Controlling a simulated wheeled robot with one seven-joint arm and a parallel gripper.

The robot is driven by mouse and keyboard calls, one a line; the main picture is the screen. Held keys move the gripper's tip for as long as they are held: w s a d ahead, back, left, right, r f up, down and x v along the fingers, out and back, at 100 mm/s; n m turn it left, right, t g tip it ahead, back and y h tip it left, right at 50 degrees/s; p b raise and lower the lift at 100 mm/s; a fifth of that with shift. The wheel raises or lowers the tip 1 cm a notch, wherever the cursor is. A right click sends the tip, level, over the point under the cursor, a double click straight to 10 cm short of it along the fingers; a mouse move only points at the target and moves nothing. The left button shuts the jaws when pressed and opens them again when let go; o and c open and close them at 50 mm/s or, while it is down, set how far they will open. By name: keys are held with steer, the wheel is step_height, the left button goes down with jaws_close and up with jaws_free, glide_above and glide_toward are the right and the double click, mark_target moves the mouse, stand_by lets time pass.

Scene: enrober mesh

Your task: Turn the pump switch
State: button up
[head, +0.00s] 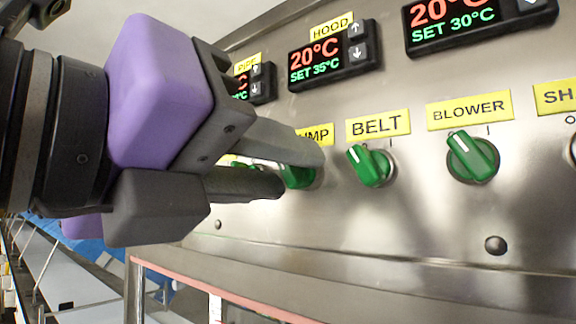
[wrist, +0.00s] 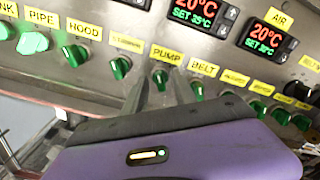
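The pump switch is a green rotary knob (head: 298,177) on the steel panel, below the yellow PUMP label (head: 316,134). In the head view my fingers partly cover the knob and its label. In the wrist view the pump knob (wrist: 160,78) shows in the gap between my two fingertips, under the full PUMP label (wrist: 167,55). My gripper (head: 302,172) is purple and dark grey, with its fingers spread apart and pointing at the panel. It also shows in the wrist view (wrist: 161,84). I cannot tell whether the fingers touch the knob.
The BELT knob (head: 370,166) and BLOWER knob (head: 472,157) sit to the right of the pump knob. In the wrist view the HOOD knob (wrist: 75,54) and PIPE knob (wrist: 33,42) are to the left. Temperature displays (head: 330,54) are above. A rail (head: 215,292) runs below the panel.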

steer(key=b+v, duration=0.1)
steer(key=v, duration=0.6)
steer(key=shift+s+a, duration=0.25)
steer(key=shift+s, duration=0.05)
